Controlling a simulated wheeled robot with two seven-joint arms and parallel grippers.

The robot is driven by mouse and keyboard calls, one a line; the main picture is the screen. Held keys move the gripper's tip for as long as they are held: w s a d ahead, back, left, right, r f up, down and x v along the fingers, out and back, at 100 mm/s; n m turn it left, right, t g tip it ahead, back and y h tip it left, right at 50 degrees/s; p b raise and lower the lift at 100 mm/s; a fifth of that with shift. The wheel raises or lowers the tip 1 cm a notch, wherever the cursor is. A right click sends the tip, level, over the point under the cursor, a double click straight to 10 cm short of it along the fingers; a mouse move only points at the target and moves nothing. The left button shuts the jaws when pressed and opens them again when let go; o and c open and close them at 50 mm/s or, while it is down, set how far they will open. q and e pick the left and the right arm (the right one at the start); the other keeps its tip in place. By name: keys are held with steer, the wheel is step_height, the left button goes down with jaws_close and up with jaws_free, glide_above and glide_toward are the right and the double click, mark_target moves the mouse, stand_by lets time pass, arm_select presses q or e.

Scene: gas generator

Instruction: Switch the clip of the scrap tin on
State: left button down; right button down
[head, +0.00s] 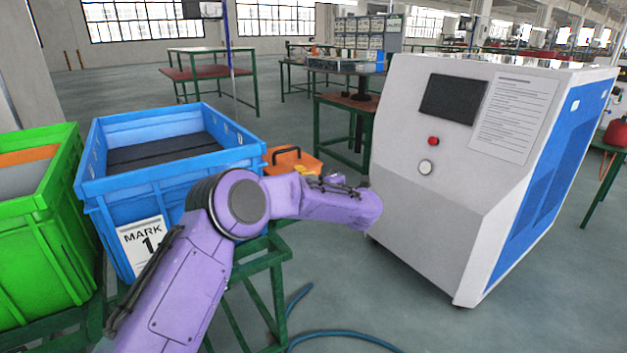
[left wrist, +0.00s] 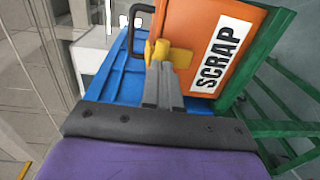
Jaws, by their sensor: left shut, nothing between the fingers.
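The scrap tin (left wrist: 228,40) is an orange box with a white SCRAP label in the left wrist view. Its yellow clip (left wrist: 181,57) is on the near left edge of the tin, right at my fingertips. A black handle (left wrist: 131,30) sticks out left of the clip. My left gripper (left wrist: 158,66) is shut and empty, its tips at or touching the clip; contact is not certain. In the head view the tin (head: 291,158) shows partly behind my purple left arm, and the fingers are hidden there. My right gripper is not in view.
A blue crate (head: 160,189) marked MARK 1 stands left of the tin, with a green crate (head: 42,240) beyond it. A green stand (head: 262,262) is below. A white and blue generator (head: 420,195) stands at the right. A blue hose (head: 345,333) lies on the floor.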

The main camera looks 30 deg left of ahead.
arm_select(q)
steer(key=f+v, duration=0.1)
steer(key=v, duration=1.2)
steer(key=shift+s+d+r+p, duration=0.3)
steer(key=shift+d+r+p, duration=0.05)
steer(key=shift+r, duration=0.05)
